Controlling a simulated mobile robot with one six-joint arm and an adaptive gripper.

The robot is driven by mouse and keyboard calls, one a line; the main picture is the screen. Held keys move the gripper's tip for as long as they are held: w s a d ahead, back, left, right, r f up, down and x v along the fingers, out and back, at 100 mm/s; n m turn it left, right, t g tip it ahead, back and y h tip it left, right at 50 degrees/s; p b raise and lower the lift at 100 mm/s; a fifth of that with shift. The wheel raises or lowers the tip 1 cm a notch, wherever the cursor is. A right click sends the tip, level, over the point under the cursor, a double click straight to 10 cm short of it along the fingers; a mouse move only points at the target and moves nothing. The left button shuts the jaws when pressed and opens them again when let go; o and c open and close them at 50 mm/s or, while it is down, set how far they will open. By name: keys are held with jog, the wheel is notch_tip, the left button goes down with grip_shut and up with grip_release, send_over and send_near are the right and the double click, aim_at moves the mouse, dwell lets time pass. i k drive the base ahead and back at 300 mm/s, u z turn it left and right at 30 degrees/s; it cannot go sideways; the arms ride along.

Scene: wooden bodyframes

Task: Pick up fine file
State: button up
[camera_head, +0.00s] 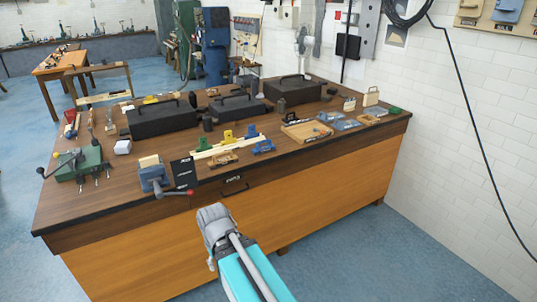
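I cannot pick out the fine file with certainty; the small tools on the wooden workbench (118,207) are too small to tell apart. Several slim tools (90,118) stand or lie at the bench's back left, and one near them has red on it (71,126). My gripper (210,228) is grey, at the end of my cyan arm, and appears in front of the bench's front face. Its fingers are not clear, so I cannot tell whether it is open or shut. I see nothing in it.
A green machine vise (80,166) and a blue vise (152,178) stand at the left front. Black toolboxes (162,118) line the back. A wooden tray (306,132) and small blue items lie at the right. The front right bench top is mostly clear. A white brick wall borders the right.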

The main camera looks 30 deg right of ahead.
aim_at(257, 150)
jog(key=k, duration=1)
jog(key=z, duration=0.4)
jog(key=i, duration=1.1)
jog(key=z, duration=0.5)
jog(key=i, duration=1.05)
jog(key=u, duration=0.3)
